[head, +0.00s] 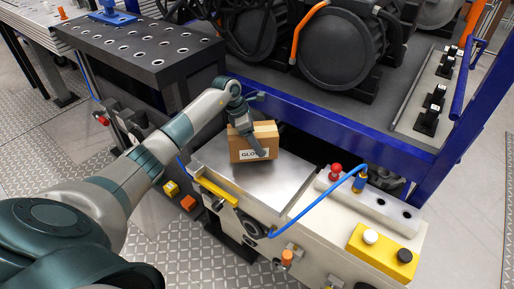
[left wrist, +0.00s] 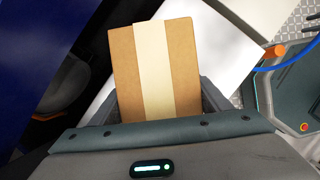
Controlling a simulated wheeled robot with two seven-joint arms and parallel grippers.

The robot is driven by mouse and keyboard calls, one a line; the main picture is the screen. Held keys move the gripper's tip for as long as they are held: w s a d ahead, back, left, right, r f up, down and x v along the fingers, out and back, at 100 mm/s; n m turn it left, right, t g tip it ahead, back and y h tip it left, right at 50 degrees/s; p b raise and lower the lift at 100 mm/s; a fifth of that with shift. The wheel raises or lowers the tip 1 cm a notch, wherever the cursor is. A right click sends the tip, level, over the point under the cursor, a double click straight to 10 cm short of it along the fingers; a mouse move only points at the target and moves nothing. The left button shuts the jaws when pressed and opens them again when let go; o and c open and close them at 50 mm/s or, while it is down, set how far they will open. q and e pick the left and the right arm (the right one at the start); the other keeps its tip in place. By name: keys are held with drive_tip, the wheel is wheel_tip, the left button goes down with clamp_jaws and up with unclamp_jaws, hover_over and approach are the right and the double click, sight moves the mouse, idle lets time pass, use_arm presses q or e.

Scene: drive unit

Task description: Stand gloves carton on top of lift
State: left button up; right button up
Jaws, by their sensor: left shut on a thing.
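The gloves carton (head: 241,148) is a brown cardboard box with a white label reading "GLO…", partly covered by a finger. It is upright at the back of the lift's bare metal top (head: 284,182); whether it touches the plate I cannot tell. My left gripper (head: 252,128) is shut on the carton from above, with fingers on two sides. In the left wrist view the carton (left wrist: 183,70) shows its top with a pale tape strip, between the fingers, over the bright plate (left wrist: 226,38). My right gripper is not in view.
A blue frame rail (head: 330,125) runs close behind the lift, with large dark drive units (head: 345,50) beyond. A perforated dark table (head: 140,45) stands at left. To the right are a blue hose (head: 310,208), a red knob (head: 335,170) and a yellow button box (head: 385,250).

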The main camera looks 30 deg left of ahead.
use_arm(q)
drive_tip(key=shift+d+f+p, duration=0.1)
drive_tip(key=shift+f+p, duration=0.25)
drive_tip(key=shift+f, duration=1.6)
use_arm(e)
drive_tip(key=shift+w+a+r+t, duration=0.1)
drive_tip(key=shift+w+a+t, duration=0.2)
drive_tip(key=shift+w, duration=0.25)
